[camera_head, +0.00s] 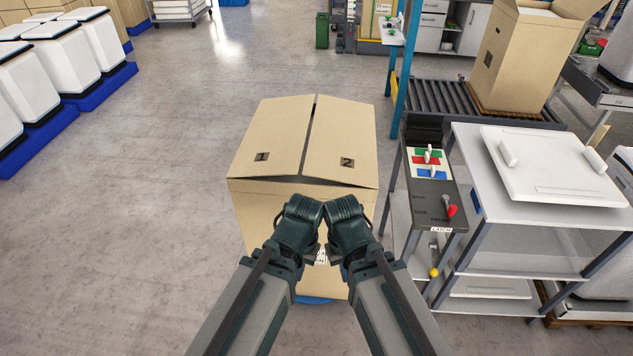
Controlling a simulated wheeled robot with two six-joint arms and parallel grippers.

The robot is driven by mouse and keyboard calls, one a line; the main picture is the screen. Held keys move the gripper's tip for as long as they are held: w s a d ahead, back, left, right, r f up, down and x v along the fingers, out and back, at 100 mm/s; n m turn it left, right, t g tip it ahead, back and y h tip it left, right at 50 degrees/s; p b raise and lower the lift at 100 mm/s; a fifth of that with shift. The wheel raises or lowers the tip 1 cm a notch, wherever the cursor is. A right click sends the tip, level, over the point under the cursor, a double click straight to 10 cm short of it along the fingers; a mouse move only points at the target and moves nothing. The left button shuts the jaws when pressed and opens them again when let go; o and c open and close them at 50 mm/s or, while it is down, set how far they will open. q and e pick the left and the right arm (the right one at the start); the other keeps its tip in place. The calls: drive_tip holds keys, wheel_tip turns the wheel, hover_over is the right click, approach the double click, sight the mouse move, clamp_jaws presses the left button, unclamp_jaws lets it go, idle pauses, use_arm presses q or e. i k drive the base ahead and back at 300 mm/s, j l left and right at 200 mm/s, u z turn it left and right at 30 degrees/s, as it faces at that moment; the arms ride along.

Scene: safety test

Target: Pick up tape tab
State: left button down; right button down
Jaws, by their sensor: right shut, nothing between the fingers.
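A large cardboard box (245,222) stands in front of me. Its two top flaps, marked 1 (270,135) and 2 (342,140), lie nearly closed with a narrow dark gap between them. I cannot make out a tape tab. A small white patch (321,257) shows on the box's near face between my arms. My left gripper (302,212) and right gripper (342,212) are close together in front of the box's near top edge and hide part of it. The right is shut and empty. The left's fingers are hidden; I cannot tell if it holds anything.
At the right stand a control panel (432,195) with a red-knobbed lever and a metal shelf rack (500,238) with white panels. A roller conveyor (440,97) and an open carton (515,60) are behind. White units (65,50) stand far left. Floor left of the box is clear.

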sight(437, 153)
drive_tip(key=i+l+z, duration=0.1)
drive_tip(key=i+l, duration=1.05)
drive_tip(key=i, duration=0.25)
